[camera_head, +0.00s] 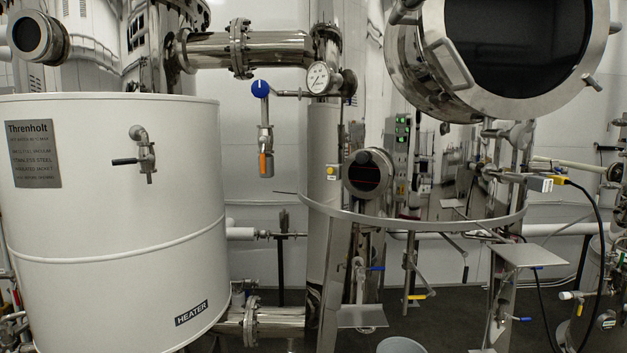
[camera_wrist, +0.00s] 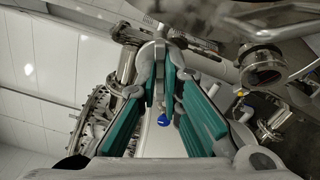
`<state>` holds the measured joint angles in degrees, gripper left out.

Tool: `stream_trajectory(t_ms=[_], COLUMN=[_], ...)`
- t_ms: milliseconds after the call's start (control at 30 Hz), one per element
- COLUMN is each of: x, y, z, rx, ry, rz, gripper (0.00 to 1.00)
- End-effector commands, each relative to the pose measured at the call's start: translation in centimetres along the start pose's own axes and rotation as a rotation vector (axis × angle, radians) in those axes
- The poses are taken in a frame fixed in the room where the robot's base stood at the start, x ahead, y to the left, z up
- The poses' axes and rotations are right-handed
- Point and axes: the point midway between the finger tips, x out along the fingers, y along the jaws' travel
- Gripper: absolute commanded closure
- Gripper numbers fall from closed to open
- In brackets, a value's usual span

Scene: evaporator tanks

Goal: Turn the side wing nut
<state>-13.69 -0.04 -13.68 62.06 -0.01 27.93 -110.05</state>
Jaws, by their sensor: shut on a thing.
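In the wrist view, my gripper (camera_wrist: 162,66) reaches up the picture with its two teal-padded fingers close together at the tips. The tips are shut on a small grey metal piece (camera_wrist: 160,48), which I take to be the side wing nut. The fingers hide most of it, so its wings and its turn angle cannot be told. In the head view, a large round steel vessel door with dark glass (camera_head: 520,45) is at the upper right, with a small metal fastener (camera_head: 592,83) at its lower right rim. My gripper does not show clearly there.
A white heater tank (camera_head: 110,240) fills the left of the head view. A gauge (camera_head: 318,78) and a blue-knobbed valve (camera_head: 261,89) stand near the middle. A curved steel rail (camera_head: 420,224) and a small metal shelf (camera_head: 527,256) lie below the round vessel. Pipework crowds the wrist view's right side.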

Motion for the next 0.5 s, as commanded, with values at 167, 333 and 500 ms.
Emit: stream_trajectory(t_ms=[167, 333, 500], x=[0.03, 0.08, 0.08], y=[-0.09, -0.12, -0.12], z=[-0.01, -0.02, -0.04], rx=[-0.01, -0.054, -0.186], ry=[0.0, 0.0, 0.001], rz=[-0.003, -0.002, -0.002], gripper=[1.0, 1.0, 1.0])
